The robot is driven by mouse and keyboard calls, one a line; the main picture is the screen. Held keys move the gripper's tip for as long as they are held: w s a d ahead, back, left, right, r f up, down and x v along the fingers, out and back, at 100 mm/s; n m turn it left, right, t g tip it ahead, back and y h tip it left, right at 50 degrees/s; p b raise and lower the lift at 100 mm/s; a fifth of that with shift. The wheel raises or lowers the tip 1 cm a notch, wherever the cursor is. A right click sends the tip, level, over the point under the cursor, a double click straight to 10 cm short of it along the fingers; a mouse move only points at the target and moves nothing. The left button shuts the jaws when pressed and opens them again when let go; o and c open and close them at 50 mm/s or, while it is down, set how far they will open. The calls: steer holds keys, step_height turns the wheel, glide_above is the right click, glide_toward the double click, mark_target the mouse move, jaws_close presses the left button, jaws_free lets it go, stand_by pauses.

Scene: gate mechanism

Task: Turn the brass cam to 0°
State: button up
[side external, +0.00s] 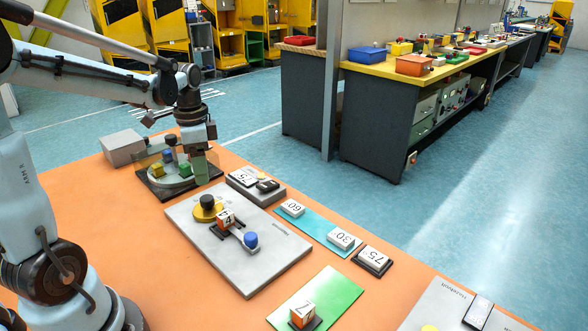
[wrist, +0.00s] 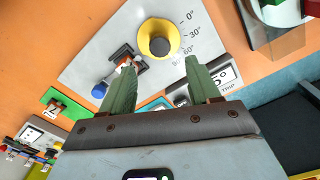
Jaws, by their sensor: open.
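The brass cam (side external: 207,211) is a yellow disc with a black knob on a grey plate (side external: 262,262). In the wrist view the cam (wrist: 172,38) sits beside printed marks for 0°, 30° and 60°, with a lower mark partly unclear. I cannot make out a pointer, so its angle is unclear. Beside it are a numbered block (side external: 226,219) in a dark guide and a blue knob (side external: 251,240). My gripper (wrist: 158,66) is open and empty, its green fingers apart; the cam shows beyond the gap, not between them. In the side view my gripper (side external: 200,165) is behind the cam, near the turntable.
A turntable with coloured blocks and a clear screen (side external: 178,178) stands behind the plate. A grey box (side external: 122,147) is farther left. A 75-marked unit (side external: 256,187), a blue strip (side external: 318,232) with number tiles and a green mat (side external: 318,300) lie right and front. Orange table left of the plate is clear.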

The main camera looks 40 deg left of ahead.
mark_target(206, 197)
steer(key=shift+f, duration=3.95)
steer(key=c, duration=1)
steer(key=shift+c, duration=0.2)
